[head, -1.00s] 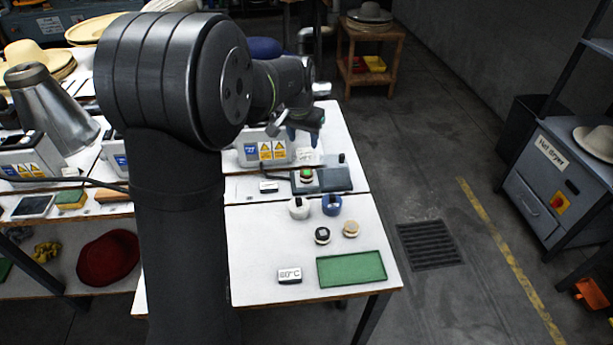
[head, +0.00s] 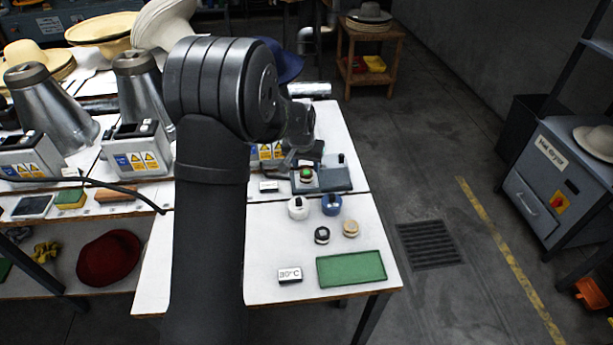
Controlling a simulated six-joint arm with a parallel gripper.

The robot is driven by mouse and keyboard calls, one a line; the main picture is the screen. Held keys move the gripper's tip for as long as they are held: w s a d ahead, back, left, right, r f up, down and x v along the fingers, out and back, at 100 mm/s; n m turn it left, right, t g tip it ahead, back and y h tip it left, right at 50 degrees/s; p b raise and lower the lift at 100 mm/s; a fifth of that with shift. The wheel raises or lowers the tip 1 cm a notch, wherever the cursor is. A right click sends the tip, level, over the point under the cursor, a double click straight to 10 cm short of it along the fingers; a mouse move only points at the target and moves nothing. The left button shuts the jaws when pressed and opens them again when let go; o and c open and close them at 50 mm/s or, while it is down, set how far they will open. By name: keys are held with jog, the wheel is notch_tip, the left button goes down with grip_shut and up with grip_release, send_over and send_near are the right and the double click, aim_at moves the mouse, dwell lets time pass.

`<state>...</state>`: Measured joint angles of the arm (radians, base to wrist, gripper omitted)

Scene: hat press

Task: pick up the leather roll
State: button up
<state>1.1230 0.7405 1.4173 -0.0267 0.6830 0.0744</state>
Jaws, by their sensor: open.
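Several small rolls stand on the white table's right part. A tan roll (head: 351,228), which looks like the leather one, is at the right of the front pair. A black-and-white roll (head: 322,236) is just left of it. Behind them stand a white roll (head: 298,208) and a blue roll (head: 331,205). My gripper (head: 303,162) is open, behind the rolls near the green button, apart from them. My arm partly hides it, and its fingertips are hard to make out.
A green tray (head: 352,284) lies at the table's front right, beside a small temperature display (head: 290,275). A grey box with a green button (head: 307,174) stands behind the rolls. Metal cones (head: 141,85) and control boxes (head: 137,150) fill the left.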

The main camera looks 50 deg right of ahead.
aim_at(306, 173)
jog(key=shift+x, duration=2.6)
jog(key=shift+w, duration=0.2)
jog(key=c, duration=0.8)
jog(key=shift+c, duration=0.2)
jog(key=shift+r, duration=0.15)
